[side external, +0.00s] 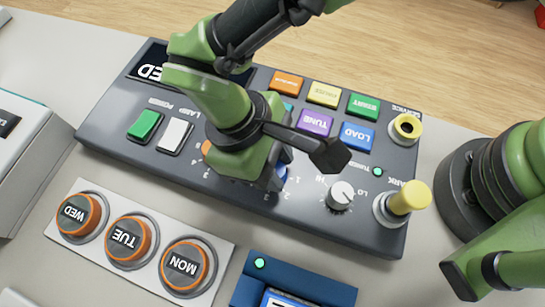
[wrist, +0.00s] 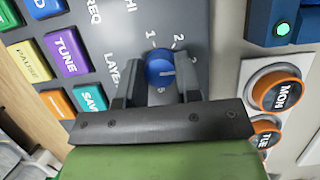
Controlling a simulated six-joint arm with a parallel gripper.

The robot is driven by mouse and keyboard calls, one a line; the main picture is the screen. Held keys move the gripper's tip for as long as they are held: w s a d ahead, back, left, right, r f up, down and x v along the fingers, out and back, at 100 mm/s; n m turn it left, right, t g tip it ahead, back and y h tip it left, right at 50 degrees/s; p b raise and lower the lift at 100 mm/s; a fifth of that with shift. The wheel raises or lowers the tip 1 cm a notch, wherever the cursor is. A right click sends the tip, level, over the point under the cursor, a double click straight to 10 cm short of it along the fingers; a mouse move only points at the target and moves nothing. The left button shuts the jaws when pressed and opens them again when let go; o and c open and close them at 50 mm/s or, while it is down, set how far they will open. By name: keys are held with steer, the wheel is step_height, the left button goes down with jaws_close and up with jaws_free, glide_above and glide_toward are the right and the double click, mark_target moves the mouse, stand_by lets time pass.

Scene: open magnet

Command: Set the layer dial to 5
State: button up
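The layer dial is a round blue knob (wrist: 160,67) with a white pointer line, on a dark grey panel (side external: 115,128). In the wrist view the pointer line runs to the right from the knob's middle, toward the 3. The labels 1, 2 and 3 show around it, and a partly hidden figure is below. My gripper (wrist: 158,80) has its two fingers apart, one on each side of the dial, with gaps beside the knob. In the side external view my gripper (side external: 275,178) covers most of the dial (side external: 281,172) and its scale.
A white-topped HI/LO knob (side external: 340,195) and a yellow knob (side external: 405,198) stand to the right on the panel. Coloured buttons, including a purple TUNE button (side external: 314,122), lie behind. Orange-ringed day buttons (side external: 127,240) and a blue box (side external: 300,285) are in front.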

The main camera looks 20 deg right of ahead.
steer(key=shift+m, duration=0.3)
steer(key=shift+c, duration=0.2)
steer(key=m+y, duration=0.1)
steer(key=m, duration=0.2)
steer(key=shift+d+m+g, duration=0.1)
steer(key=shift+m+g, duration=0.3)
steer(key=m+y, duration=0.1)
steer(key=m, duration=0.1)
steer(key=m+y, duration=0.1)
steer(key=m, duration=0.2)
steer(key=shift+d+y, duration=0.1)
steer(key=shift+y, duration=0.2)
steer(key=m+y, duration=0.1)
steer(key=m, duration=0.4)
steer(key=shift+m+y, duration=0.4)
steer(key=shift+d+m+t+y, duration=0.1)
steer(key=shift+m+t+y, duration=0.25)
steer(key=shift+m, duration=0.8)
steer(key=shift+m+t+y, duration=0.35)
steer(key=shift+m, duration=0.8)
steer(key=o, duration=0.9)
